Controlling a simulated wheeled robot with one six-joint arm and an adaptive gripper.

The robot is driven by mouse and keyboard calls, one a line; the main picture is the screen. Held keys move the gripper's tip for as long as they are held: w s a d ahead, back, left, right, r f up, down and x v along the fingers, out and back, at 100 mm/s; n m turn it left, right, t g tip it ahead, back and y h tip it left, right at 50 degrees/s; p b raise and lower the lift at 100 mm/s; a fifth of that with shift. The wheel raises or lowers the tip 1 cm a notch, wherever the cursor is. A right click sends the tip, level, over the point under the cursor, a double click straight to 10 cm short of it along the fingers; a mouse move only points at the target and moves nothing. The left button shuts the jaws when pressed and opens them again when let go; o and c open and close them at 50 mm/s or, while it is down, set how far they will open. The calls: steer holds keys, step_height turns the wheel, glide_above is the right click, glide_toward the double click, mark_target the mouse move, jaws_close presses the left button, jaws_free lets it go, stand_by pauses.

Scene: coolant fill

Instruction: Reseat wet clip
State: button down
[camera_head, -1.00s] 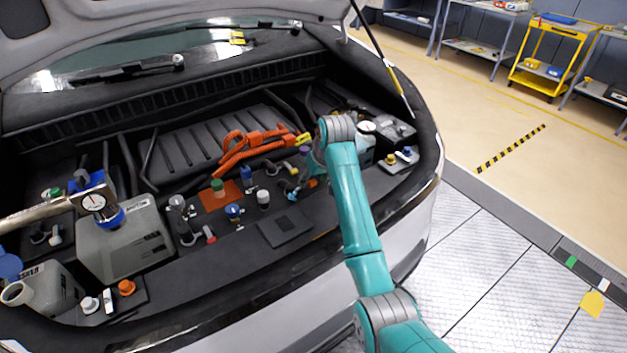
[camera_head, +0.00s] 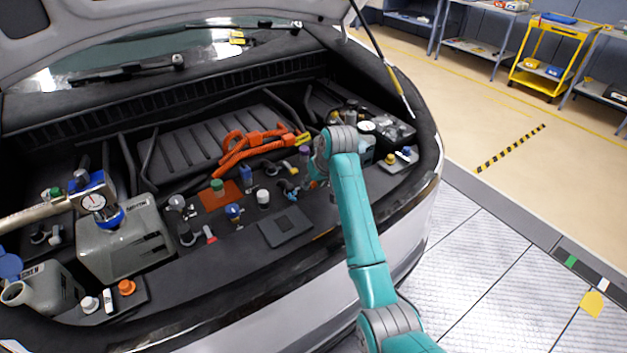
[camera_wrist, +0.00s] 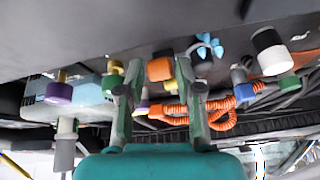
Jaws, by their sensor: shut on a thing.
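My gripper (camera_wrist: 157,75) shows in the wrist view with its two fingers either side of an orange block (camera_wrist: 160,69), which may be the clip. It is shut on this block, though the contact is partly unclear. In the head view my gripper (camera_head: 318,172) is low over the right part of the engine bay, largely hidden behind my arm. A light blue connector (camera_wrist: 207,44) is close to the right of the orange block in the wrist view. Whether anything is wet cannot be told.
Orange cables (camera_head: 240,150) run behind my gripper. A coolant-type tank (camera_head: 130,245) with a gauge (camera_head: 93,202) stands at the left. Several capped fittings surround a dark square pad (camera_head: 286,227). The raised hood (camera_head: 170,12) overhangs the bay. Floor right of the car is open.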

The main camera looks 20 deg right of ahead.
steer(key=shift+s+f+t, duration=0.1)
steer(key=shift+f+t, duration=0.05)
steer(key=shift+t, duration=0.15)
steer(key=c, duration=0.7)
jaws_free()
steer(key=shift+c, duration=0.2)
steer(key=v, duration=1.2)
steer(key=shift+d, duration=0.2)
